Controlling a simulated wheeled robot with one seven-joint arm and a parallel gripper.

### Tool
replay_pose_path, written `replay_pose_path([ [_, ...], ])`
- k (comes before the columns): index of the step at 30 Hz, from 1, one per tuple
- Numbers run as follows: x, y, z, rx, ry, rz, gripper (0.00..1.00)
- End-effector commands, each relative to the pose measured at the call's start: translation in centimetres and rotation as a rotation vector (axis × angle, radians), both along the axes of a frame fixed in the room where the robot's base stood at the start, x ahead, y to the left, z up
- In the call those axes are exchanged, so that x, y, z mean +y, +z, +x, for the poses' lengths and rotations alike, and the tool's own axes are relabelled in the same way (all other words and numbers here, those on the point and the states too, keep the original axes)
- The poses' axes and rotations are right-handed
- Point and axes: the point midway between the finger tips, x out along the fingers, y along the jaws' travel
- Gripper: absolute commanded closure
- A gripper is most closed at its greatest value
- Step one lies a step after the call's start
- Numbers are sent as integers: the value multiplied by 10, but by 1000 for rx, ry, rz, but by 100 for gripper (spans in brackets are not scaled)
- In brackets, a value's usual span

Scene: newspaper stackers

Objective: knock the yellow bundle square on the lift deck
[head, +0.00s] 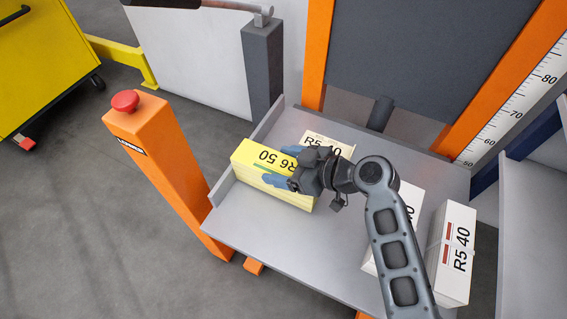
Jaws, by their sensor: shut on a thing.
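The yellow bundle (252,158), marked R6 50, lies at the left side of the grey lift deck (262,231), close to the raised left rim. It sits at a slant on the deck. My gripper (275,181) reaches in from the right and is shut on the yellow bundle. Blue finger pads show against its front and top. The bundle's right end is partly hidden behind my gripper.
White bundles share the deck: one (326,143) behind my gripper, one (411,204) partly behind my arm, and one (458,240) at the right edge. An orange post (166,160) with a red button stands left. The deck's front middle is clear.

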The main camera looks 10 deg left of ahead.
Motion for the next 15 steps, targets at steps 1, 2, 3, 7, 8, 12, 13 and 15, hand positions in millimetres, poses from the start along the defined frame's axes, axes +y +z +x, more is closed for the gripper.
replay_pose_path([
  [1, 1, 4, 1, -8, 0, 5, 100],
  [2, 0, 4, 1, -8, 0, 5, 100],
  [3, -1, 4, 0, -7, 1, 6, 100],
  [7, -7, 4, -1, -6, -1, 5, 100],
  [8, -9, 4, -2, -6, -1, 5, 100],
  [12, -15, 3, -5, -4, -1, 6, 100],
  [13, -16, 3, -5, -4, -1, 6, 100],
  [15, -19, 3, -6, -4, 0, 5, 100],
])
